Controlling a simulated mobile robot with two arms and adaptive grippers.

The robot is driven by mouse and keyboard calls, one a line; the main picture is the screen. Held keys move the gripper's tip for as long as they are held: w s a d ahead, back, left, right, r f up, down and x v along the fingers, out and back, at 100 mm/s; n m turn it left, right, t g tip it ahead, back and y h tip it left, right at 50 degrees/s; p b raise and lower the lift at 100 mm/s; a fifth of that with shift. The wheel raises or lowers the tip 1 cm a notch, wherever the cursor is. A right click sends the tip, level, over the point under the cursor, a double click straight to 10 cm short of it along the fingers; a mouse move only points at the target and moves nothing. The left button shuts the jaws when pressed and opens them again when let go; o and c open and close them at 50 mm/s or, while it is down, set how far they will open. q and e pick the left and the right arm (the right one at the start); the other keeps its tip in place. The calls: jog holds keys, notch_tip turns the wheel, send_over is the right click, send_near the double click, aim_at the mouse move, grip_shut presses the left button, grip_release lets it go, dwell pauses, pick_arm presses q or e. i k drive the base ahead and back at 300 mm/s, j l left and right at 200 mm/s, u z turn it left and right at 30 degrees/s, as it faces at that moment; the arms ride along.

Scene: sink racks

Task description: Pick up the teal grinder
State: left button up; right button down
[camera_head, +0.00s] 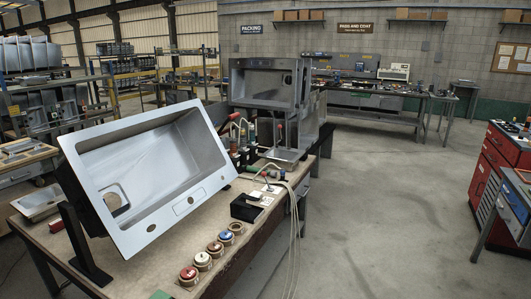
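I cannot make out a teal grinder for certain. Small green parts (247,156) stand among bottles and hoses on the near bench, just right of the large tilted steel sink (160,170), but they are too small to identify. The sink leans on a black stand and hides part of the bench behind it. A green patch (160,295) shows at the bottom edge of the view, mostly cut off. Neither of my grippers is in view.
The near bench (247,222) carries several round tins (213,248) and a black box (246,207). Pale hoses hang over its right edge. A second sink (268,82) stands behind. A red tool cabinet (497,148) is at right. The concrete floor between is clear.

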aim_at(252, 144)
jog(key=i+l+z, duration=0.3)
jog(key=i, duration=0.15)
jog(key=i+l+z, duration=0.15)
jog(key=i+z, duration=0.15)
jog(key=i, duration=0.2)
jog(key=i+z, duration=0.3)
jog(key=i, duration=0.2)
jog(key=i+l, duration=0.1)
jog(key=i, duration=0.55)
jog(key=i+u, duration=0.1)
jog(key=i, duration=0.55)
jog(key=i+l+u, duration=0.1)
jog(key=i, duration=0.55)
jog(key=l, duration=0.1)
